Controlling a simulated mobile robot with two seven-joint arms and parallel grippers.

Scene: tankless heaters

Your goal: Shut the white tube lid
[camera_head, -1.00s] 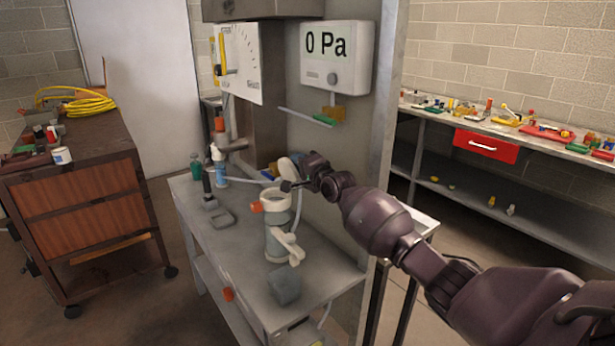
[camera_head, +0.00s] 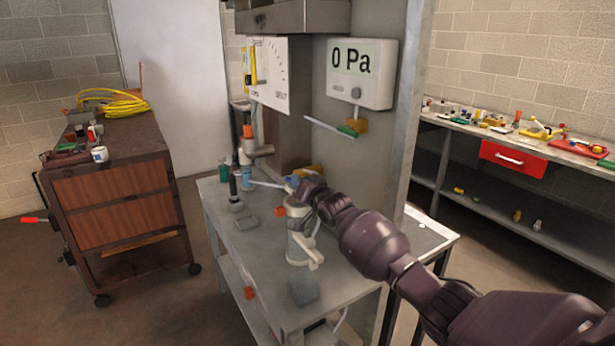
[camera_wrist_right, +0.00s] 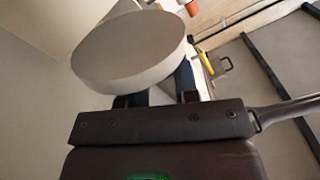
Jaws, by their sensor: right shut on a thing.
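The white tube (camera_head: 299,248) stands upright on the grey bench, with an orange part at its upper left side and a white handle-like piece low on its front. My right gripper (camera_head: 297,186) is at the tube's top and hides much of its mouth. In the right wrist view the lid (camera_wrist_right: 130,50) is a pale round disc in front of the fingers of my right gripper (camera_wrist_right: 165,85), which is shut on it. The fingertips are hidden behind the disc. In the head view I cannot make out the lid's exact angle. My left gripper is not in view.
A pressure display (camera_head: 362,72) reading 0 Pa hangs on the panel behind the tube. A grey block (camera_head: 303,290) sits at the bench's front. Small bottles stand at the bench's back left. A brown cart (camera_head: 115,205) is at left; a red drawer (camera_head: 511,158) is at right.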

